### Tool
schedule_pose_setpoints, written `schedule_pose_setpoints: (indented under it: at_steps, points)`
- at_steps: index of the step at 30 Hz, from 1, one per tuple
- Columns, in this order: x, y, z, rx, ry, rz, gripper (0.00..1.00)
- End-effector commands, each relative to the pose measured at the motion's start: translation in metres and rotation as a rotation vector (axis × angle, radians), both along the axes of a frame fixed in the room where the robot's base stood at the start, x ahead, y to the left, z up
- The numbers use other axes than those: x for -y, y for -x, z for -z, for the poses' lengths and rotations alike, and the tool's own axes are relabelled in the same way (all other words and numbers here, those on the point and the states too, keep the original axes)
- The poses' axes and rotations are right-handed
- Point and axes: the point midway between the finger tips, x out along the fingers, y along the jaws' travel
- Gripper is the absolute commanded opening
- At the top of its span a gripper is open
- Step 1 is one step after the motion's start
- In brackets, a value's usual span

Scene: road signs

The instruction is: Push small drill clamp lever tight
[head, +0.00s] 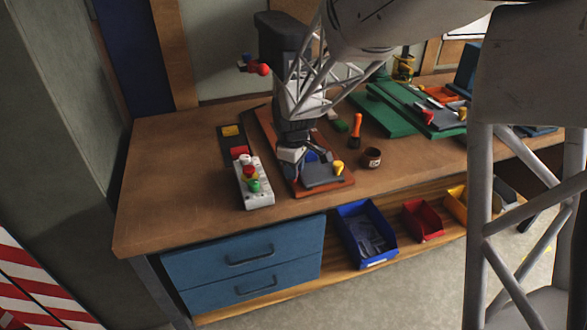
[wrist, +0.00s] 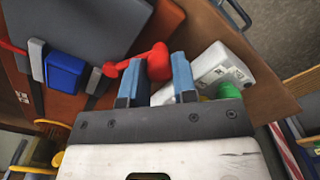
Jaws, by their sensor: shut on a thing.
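In the wrist view, a red lever (wrist: 120,69) with a round red ball knob (wrist: 158,62) stands beside a small grey vise. The vise jaws (wrist: 37,58) have a blue block (wrist: 65,72) between them. My gripper (wrist: 157,72) has its two blue-tipped fingers on either side of the ball knob and is shut on it. In the head view, my gripper (head: 290,156) is low over the brown base board (head: 342,185), at the left of the dark grey plate (head: 322,176). The blue block (head: 312,156) shows beside it, and the lever is mostly hidden by my gripper.
A white control box (head: 257,196) with coloured buttons stands close left of the board. An orange-handled tool (head: 355,128) and a brown cup (head: 372,158) are to the right. Green boards (head: 385,113) lie farther back. The left part of the bench (head: 165,180) is clear.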

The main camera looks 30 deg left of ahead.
Motion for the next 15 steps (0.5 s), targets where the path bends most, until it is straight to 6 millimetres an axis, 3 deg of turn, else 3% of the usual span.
schedule_pose_setpoints:
  at_steps: [15]
  points:
    - [0.016,-0.006,-0.001,0.0,0.0,-0.251,0.0]
